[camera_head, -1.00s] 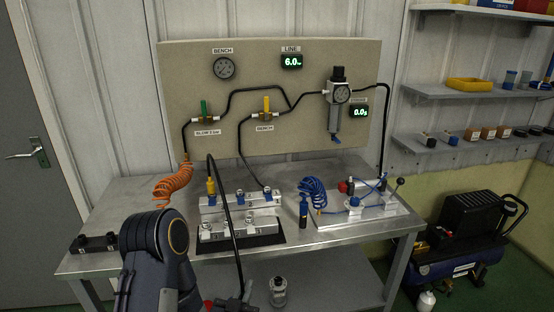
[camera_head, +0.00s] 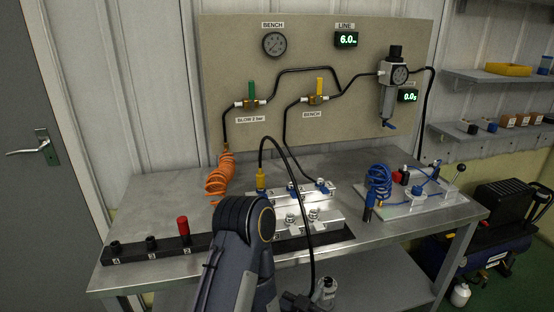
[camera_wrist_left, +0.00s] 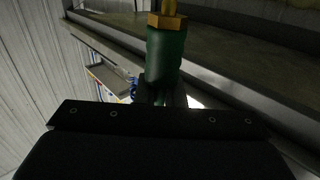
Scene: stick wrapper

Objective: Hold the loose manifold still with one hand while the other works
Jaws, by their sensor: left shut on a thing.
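My left gripper (camera_head: 297,301) is low at the bottom edge in the head view, in front of the bench and apart from the manifold. In the left wrist view it is shut on a green cylinder (camera_wrist_left: 166,55) with a brass hex collar (camera_wrist_left: 167,21). My right gripper is not in view.
A black hose (camera_head: 307,222) arcs from the yellow fitting down past the bench's front edge. A black rack (camera_head: 133,253) with a red cylinder (camera_head: 183,227) lies front left. An orange coil (camera_head: 217,179) and blue coil (camera_head: 379,181) flank the manifold. Bare bench (camera_head: 155,212) shows at left.

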